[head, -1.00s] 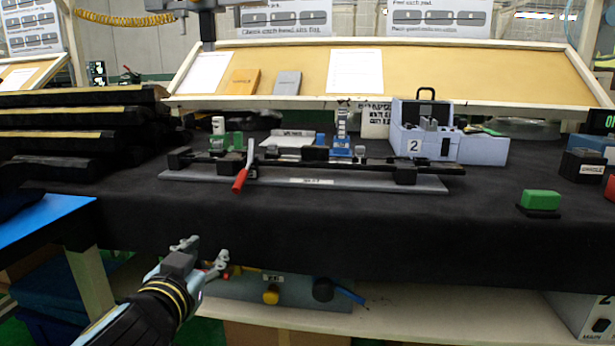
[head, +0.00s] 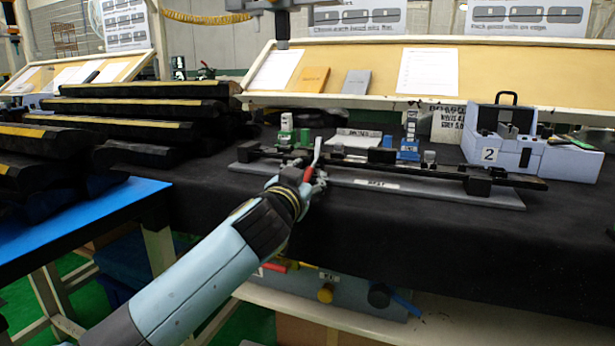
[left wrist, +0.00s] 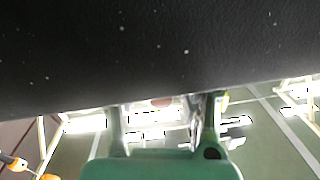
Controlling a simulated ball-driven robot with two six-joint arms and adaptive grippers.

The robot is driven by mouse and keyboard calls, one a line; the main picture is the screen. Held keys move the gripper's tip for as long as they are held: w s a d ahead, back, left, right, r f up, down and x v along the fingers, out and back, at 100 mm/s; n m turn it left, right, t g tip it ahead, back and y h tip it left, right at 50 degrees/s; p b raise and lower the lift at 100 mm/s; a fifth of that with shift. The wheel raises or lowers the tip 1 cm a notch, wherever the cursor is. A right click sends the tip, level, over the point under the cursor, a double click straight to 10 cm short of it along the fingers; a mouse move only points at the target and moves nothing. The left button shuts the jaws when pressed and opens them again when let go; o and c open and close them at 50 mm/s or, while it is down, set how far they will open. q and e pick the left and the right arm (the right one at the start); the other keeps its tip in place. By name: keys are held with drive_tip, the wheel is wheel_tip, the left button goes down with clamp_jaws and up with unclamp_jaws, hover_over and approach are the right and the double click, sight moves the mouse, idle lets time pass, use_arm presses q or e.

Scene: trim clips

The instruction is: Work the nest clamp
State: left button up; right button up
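The nest clamp's lever (head: 318,148) stands upright at the left part of the nest (head: 495,196), a long grey plate with a dark bar on it. The lever's red grip (head: 308,174) is low, just in front of the plate. My left gripper (head: 306,180) is at the red grip, its fingers partly overlapping it; whether they touch is unclear. In the left wrist view, the fingers (left wrist: 163,122) stand apart with a bright gap between them. The red grip is not clear there. My right gripper is not in view.
Stacked dark trim pieces (head: 140,105) lie at the left, near a blue-topped table (head: 75,230). A green block (head: 286,122) and a blue fixture (head: 409,148) stand behind the bar. A shelf is below the bench.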

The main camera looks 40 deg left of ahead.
use_arm(q)
clamp_jaws()
idle(0.3)
idle(0.3)
